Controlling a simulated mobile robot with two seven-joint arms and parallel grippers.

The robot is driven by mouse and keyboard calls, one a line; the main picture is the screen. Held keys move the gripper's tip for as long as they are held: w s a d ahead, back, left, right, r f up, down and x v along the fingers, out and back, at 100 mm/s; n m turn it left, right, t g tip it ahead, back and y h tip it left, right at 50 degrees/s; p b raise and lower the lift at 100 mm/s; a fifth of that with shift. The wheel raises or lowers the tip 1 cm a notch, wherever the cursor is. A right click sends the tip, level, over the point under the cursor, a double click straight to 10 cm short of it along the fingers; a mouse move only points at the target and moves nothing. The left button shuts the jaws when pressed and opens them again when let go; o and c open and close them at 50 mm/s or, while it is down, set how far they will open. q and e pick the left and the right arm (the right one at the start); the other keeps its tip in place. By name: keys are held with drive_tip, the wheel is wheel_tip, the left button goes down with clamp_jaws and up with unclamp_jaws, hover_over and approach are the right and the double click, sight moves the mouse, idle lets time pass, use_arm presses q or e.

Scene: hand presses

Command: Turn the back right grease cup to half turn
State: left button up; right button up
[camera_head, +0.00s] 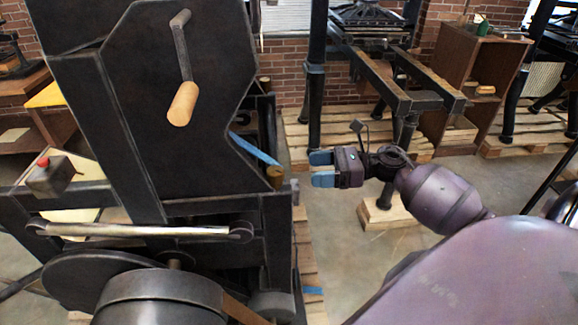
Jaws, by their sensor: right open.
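A small brass-coloured cup (275,175) stands at the right end of the dark press frame (230,205). Another small brownish fitting (264,84) shows farther up, at the right edge of the press. I cannot tell for certain which of them is the back right grease cup, and the turn of neither can be read. My right gripper (320,169) is open and empty, with its blue fingertips pointing left. In the picture it lies a little right of the lower cup, apart from it. My left gripper is not in view.
The tall dark press body (180,95) carries a crank with a wooden handle (183,104). A pale bar (135,230) crosses its front. A red-topped box (50,178) is at left. Other presses stand on pallets (375,140) behind.

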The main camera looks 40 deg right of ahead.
sight(282, 170)
drive_tip(key=w+a+m+y, duration=0.1)
drive_tip(key=a+m, duration=0.1)
drive_tip(key=m, duration=0.9)
drive_tip(key=w+a+m+g, duration=0.1)
drive_tip(key=w+a+m, duration=0.1)
drive_tip(key=m, duration=0.9)
drive_tip(key=w+a+m+g+y, duration=0.1)
drive_tip(key=w+a+m, duration=0.1)
drive_tip(key=m, duration=0.9)
drive_tip(key=shift+a+f+y, duration=0.1)
drive_tip(key=shift+a+y, duration=0.2)
drive_tip(key=shift+a, duration=0.15)
drive_tip(key=c, duration=0.9)
